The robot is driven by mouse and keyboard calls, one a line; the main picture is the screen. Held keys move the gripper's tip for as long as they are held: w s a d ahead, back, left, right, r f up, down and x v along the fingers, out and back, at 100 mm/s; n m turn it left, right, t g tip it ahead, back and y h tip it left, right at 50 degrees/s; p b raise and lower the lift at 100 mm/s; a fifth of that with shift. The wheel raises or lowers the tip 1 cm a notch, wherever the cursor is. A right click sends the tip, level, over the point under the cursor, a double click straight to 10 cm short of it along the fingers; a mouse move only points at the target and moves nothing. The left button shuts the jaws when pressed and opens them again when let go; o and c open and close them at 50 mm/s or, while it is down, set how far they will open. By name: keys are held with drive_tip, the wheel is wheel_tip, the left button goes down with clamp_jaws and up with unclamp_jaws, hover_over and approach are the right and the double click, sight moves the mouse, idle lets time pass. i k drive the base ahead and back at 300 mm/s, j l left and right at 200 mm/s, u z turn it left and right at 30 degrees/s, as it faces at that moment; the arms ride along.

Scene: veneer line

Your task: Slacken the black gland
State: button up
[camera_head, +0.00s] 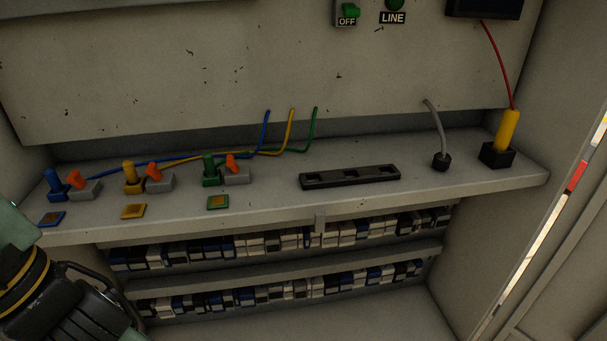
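The black gland (441,162) is a small dark nut-like piece on the grey shelf, right of centre. A grey cable (435,115) rises from its top and bends left to the back panel. My gripper (88,306) shows at the lower left corner, dark, beside a yellow-ringed part of my arm. It is far to the left of the gland and nearer to the camera. Its fingertips are not clear, so its opening cannot be read.
A yellow plug (509,131) with a red lead stands in a black block right of the gland. A black slotted strip (349,177) lies to its left. Blue, yellow and green plugs with orange levers (154,172) stand farther left. A shelf lip (300,220) runs along the front.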

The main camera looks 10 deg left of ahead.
sight(441, 162)
drive_tip(key=i+l+z, duration=0.3)
drive_tip(key=i+z, duration=0.1)
drive_tip(key=z, duration=0.2)
drive_tip(key=i+j, duration=0.4)
